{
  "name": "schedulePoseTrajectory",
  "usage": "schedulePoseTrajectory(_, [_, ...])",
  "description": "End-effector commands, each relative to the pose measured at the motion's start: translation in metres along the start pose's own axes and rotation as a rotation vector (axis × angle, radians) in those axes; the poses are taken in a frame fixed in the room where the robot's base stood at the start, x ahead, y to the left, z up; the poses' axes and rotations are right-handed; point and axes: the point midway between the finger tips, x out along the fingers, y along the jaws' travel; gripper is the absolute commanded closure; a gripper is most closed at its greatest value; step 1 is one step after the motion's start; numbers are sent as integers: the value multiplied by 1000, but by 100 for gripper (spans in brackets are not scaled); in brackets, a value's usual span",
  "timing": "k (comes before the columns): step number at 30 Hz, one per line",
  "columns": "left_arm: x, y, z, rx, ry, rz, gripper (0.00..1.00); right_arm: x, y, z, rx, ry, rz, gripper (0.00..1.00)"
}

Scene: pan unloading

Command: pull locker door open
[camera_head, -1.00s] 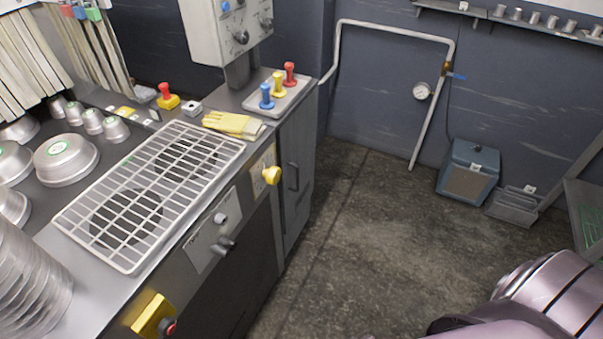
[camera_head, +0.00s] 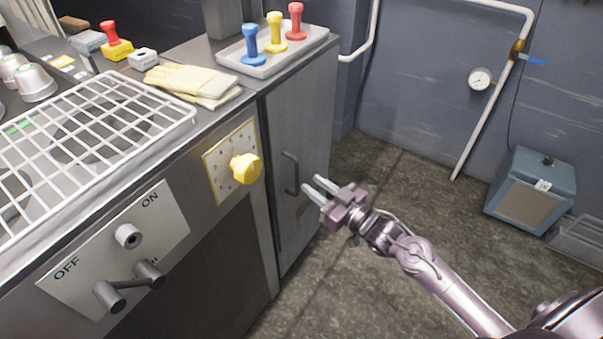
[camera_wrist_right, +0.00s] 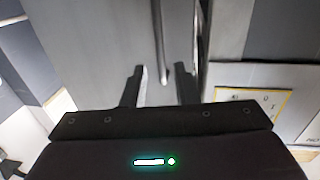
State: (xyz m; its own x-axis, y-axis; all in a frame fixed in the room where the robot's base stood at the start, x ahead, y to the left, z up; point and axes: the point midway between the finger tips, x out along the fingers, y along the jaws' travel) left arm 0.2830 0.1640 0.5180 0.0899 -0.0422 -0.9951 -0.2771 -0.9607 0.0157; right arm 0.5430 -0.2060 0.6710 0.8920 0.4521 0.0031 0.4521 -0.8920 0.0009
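The locker door (camera_head: 306,130) is a tall grey panel to the right of the stove front, and it looks closed. Its dark vertical bar handle (camera_head: 291,173) stands on the door's left part. My right gripper (camera_head: 315,189) is just right of the handle and in front of the door, with its two fingers apart and nothing between them. In the right wrist view the open fingers (camera_wrist_right: 160,88) point at the door (camera_wrist_right: 110,40), and the handle (camera_wrist_right: 161,45) runs down between their tips. Contact with the handle cannot be made out. My left gripper is out of view.
The stove front beside the door carries a yellow knob (camera_head: 246,168) and a grey lever (camera_head: 130,287). A tray (camera_head: 233,62) with blue, yellow and red stamps sits on top of the locker. The floor (camera_head: 400,190) right of the locker is clear up to a blue box (camera_head: 535,190).

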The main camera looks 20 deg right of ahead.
Motion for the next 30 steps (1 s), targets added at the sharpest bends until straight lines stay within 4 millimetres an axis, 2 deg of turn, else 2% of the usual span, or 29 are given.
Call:
schedulePoseTrajectory(4, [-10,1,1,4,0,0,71,22,0,-1,0,3,1,73])
schedulePoseTrajectory(12, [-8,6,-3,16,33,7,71,60,1,0,0,0,3,73])
schedulePoseTrajectory(18, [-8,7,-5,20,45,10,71,71,1,0,0,-2,3,73])
schedulePoseTrajectory(25, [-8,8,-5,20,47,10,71,71,1,0,0,-3,3,73])
schedulePoseTrajectory(30, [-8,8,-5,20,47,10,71,71,1,0,0,-3,3,96])
